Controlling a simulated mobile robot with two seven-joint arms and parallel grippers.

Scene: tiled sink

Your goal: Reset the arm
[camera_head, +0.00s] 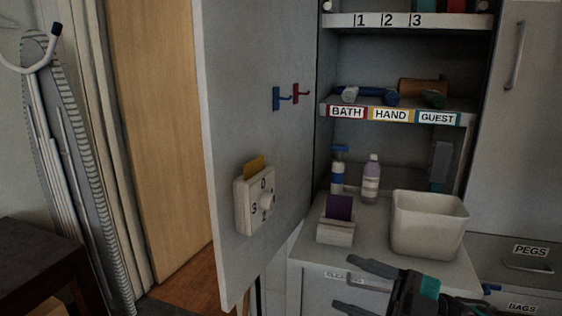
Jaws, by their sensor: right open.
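My right gripper (362,284) comes in from the bottom right. Its two dark fingers point left and stand apart, with nothing between them. It is in front of the drawer (318,292) below the counter, and hides part of the drawer's label. I cannot tell how far it is from the drawer front. A teal part shows on the gripper body. My left gripper is not in view.
The counter holds a white bin (428,226), a small box with a purple card (338,218) and bottles (371,178). Labelled shelves (395,115) are above. Drawers are at right.

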